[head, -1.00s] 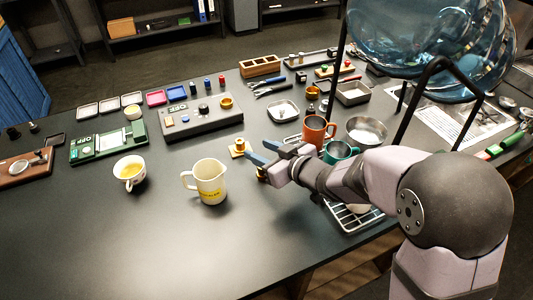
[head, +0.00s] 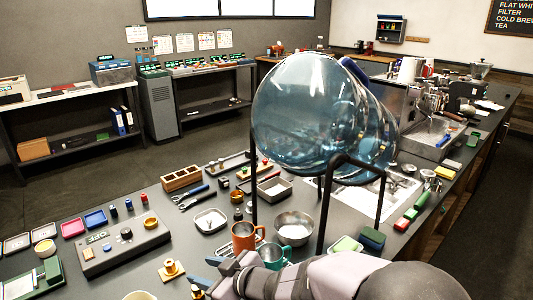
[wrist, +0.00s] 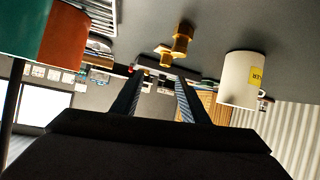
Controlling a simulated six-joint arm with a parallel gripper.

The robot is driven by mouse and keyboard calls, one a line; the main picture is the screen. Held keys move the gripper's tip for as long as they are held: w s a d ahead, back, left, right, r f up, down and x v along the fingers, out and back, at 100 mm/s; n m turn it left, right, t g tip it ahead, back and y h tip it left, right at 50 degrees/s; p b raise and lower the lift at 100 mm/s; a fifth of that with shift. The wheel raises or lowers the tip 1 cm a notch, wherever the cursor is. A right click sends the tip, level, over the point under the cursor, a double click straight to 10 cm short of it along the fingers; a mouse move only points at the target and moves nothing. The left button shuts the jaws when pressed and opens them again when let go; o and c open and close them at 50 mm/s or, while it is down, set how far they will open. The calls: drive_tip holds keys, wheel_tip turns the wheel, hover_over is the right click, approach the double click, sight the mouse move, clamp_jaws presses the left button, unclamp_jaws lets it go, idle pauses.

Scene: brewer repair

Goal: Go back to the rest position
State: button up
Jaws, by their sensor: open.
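My gripper (head: 216,268) is at the bottom of the head view, above the table (head: 120,270). In the wrist view my gripper (wrist: 159,76) has its two dark fingers apart, with nothing between them. Small brass parts (wrist: 182,38) show beyond the fingertips there; one brass part (head: 172,270) stands left of the gripper in the head view. The orange mug (head: 244,237) and teal mug (head: 275,254) stand close by, and fill the wrist view's upper left corner. The white pitcher (wrist: 238,80) is at the right of the wrist view.
A large blue glass vessel (head: 310,115) on a black frame (head: 323,205) rises over the table behind my arm. A metal bowl (head: 294,228) and a grey control box (head: 124,243) stand nearby. An espresso machine (head: 430,135) is at the far right.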

drive_tip(key=s+d+r+t+h+p, duration=0.1)
drive_tip(key=d+r+h+p, duration=0.3)
drive_tip(key=d, duration=0.9)
drive_tip(key=s+d+r+t+h+p, duration=0.1)
drive_tip(key=s+d+r+h+p, duration=0.15)
drive_tip(key=d+r+h, duration=0.65)
drive_tip(key=s+d+f+m+g+b, duration=0.2)
drive_tip(key=d+f+m, duration=0.2)
drive_tip(key=d+f, duration=0.3)
drive_tip(key=s+d+f+m+g+b, duration=0.2)
drive_tip(key=s+d+f+m+b, duration=0.15)
drive_tip(key=d+f, duration=0.35)
drive_tip(key=s+a+f+m+g+y+b, duration=0.25)
drive_tip(key=s+f+m+g+b, duration=0.2)
drive_tip(key=s+f, duration=0.55)
wheel_tip(320, 180, up, 19)
drive_tip(key=p, duration=2)
drive_tip(key=shift+w+a+m, duration=0.3)
drive_tip(key=shift+w, duration=0.05)
